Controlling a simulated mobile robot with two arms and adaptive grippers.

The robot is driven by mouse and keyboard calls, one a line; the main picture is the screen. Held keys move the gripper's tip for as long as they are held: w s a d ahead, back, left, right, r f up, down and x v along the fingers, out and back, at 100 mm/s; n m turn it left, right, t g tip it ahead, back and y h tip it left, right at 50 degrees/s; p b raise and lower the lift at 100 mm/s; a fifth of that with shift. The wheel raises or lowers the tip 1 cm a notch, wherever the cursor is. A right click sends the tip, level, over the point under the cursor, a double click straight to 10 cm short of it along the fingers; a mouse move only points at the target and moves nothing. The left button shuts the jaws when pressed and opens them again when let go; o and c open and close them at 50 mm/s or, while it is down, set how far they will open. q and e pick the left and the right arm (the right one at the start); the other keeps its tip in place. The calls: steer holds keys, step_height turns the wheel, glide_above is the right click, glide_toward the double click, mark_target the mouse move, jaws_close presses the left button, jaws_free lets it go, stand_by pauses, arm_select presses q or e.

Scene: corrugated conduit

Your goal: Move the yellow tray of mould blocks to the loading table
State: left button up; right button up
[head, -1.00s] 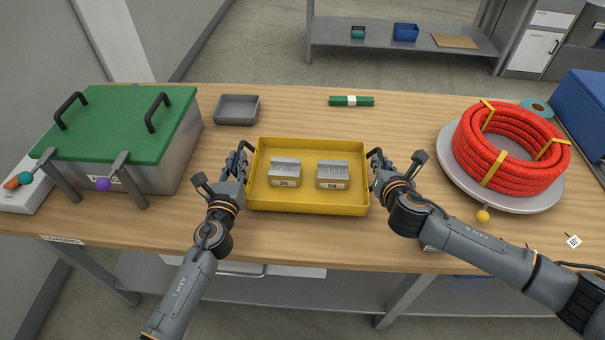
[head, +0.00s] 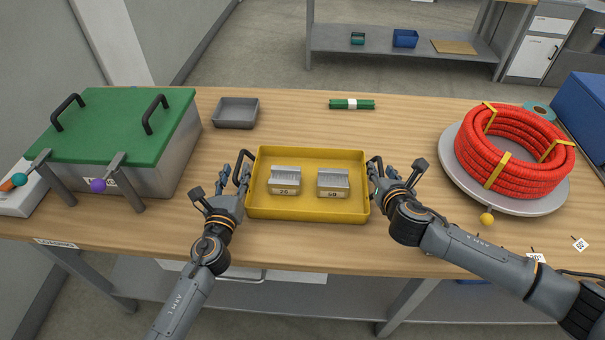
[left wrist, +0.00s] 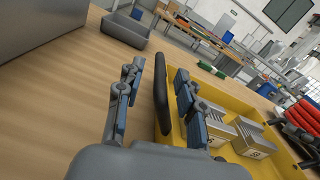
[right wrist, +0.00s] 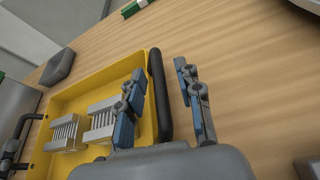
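The yellow tray (head: 306,213) rests on the wooden table, centred in front of me in the head view. Two grey ribbed mould blocks with labels, the left (head: 285,180) and the right (head: 333,183), sit inside it. The tray has a black handle at each end: left (left wrist: 161,95) and right (right wrist: 158,95). My left gripper (left wrist: 150,92) is open, with one finger on each side of the left handle. My right gripper (right wrist: 162,95) is open, with the right handle between its fingers, closer to the inner finger. Neither gripper is closed on its handle.
A steel box with a green lid (head: 118,122) stands at the left. A red conduit coil (head: 512,153) on a round turntable (head: 462,178) stands right. Bare table surrounds the yellow tray.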

arm_select(q)
steer(key=s, duration=1)
steer(key=shift+s+a, duration=0.2)
steer(key=shift+a, duration=0.1)
arm_select(e)
steer(key=shift+s+a, duration=0.1)
arm_select(q)
steer(key=shift+s, duration=0.1)
arm_select(e)
steer(key=shift+s+r, duration=0.1)
steer(key=v, duration=1.1)
steer(key=shift+s, duration=0.35)
steer(key=shift+r, duration=0.15)
